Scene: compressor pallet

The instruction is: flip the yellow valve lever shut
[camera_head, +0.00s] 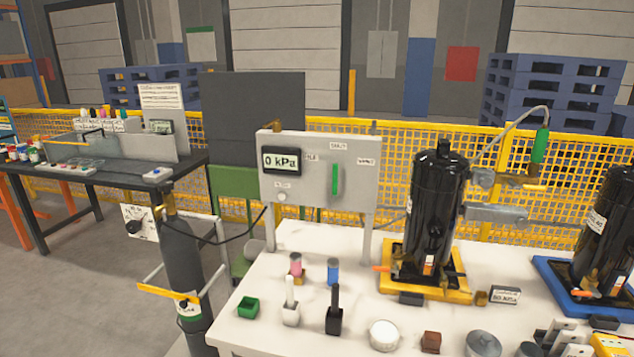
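No gripper of mine can be made out in the head view. A short yellow bar (535,187) sits low on the fitting below the green hose end (540,145), right of the black compressor (437,215). A longer yellow bar (168,291) crosses the front of the dark gas cylinder (184,255) at the left. A small orange lever (383,268) sticks out left at the compressor's foot. I cannot tell for sure which of these is the valve lever, or whether its valve is open.
A white table (260,325) carries a gauge panel (318,172) reading 0 kPa, small blocks and round parts. A second black compressor (607,235) stands on a blue base at the right. A yellow mesh fence (400,150) runs behind. Floor is clear at the lower left.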

